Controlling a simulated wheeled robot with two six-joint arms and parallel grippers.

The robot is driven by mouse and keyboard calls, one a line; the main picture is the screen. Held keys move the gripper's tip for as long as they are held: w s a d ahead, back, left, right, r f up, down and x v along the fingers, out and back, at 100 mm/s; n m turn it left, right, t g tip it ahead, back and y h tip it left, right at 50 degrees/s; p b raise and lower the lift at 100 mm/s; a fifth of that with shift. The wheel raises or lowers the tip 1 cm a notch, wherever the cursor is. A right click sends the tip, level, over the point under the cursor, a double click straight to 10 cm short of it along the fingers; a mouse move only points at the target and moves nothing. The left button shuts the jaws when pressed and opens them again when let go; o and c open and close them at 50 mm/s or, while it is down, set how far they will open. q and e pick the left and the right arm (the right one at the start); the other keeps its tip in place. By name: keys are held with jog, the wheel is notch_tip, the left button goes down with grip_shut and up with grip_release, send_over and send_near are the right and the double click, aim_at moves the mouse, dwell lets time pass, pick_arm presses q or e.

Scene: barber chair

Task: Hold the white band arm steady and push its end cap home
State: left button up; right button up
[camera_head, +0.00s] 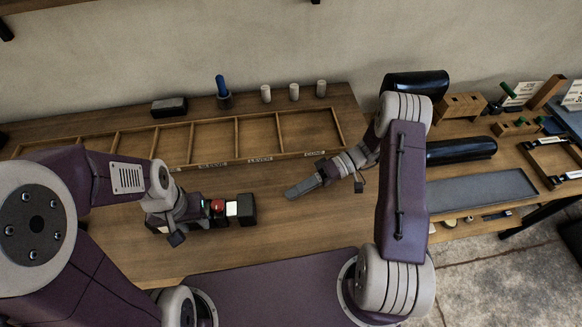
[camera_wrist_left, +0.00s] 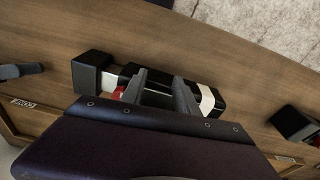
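A dark bar lies on the wooden bench; its white band (camera_head: 231,208) meets a black block-shaped end cap (camera_head: 248,208) at the right end. In the left wrist view the cap (camera_wrist_left: 91,70), the white band (camera_wrist_left: 110,79) and a red part beside it show. A second white band (camera_wrist_left: 206,99) is at the bar's other end. My left gripper (camera_head: 205,206) is at the bar; in its wrist view the fingers (camera_wrist_left: 160,88) are apart over the bar, and contact is unclear. My right gripper (camera_head: 291,192) appears shut and empty, to the right of the cap and apart from it.
A divided wooden tray (camera_head: 237,140) with labels lies behind the bar. A blue-handled tool (camera_head: 221,87), several pale cylinders and a dark block (camera_head: 169,106) stand behind it. Another black block (camera_wrist_left: 292,123) lies past the bar's far end. Bench space between cap and right gripper is clear.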

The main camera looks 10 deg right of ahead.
pick_arm(q)
jog(key=shift+s+a+r, duration=0.1)
jog(key=shift+s+a, duration=0.05)
jog(key=shift+o, duration=1.2)
jog(key=shift+s+a, duration=0.15)
jog(key=shift+a, duration=0.05)
jog(key=o, duration=0.9)
jog(key=w+a+n, duration=0.1)
jog(key=w+n, duration=0.1)
jog(key=n, duration=0.3)
jog(key=w+a+r+n, duration=0.1)
jog(key=w+n, duration=0.1)
jog(key=n, duration=0.3)
jog(key=w+a+n+g, duration=0.1)
jog(key=w+n, duration=0.1)
jog(key=n, duration=0.3)
jog(key=shift+a+r+n, duration=0.1)
jog(key=shift+r+n, duration=0.2)
jog(key=shift+r, duration=0.05)
jog(key=shift+w+a+r+n, duration=0.15)
jog(key=shift+w+n, duration=0.1)
jog(key=shift+n, duration=0.45)
notch_tip(320, 180, down, 9)
jog(key=shift+f, duration=0.1)
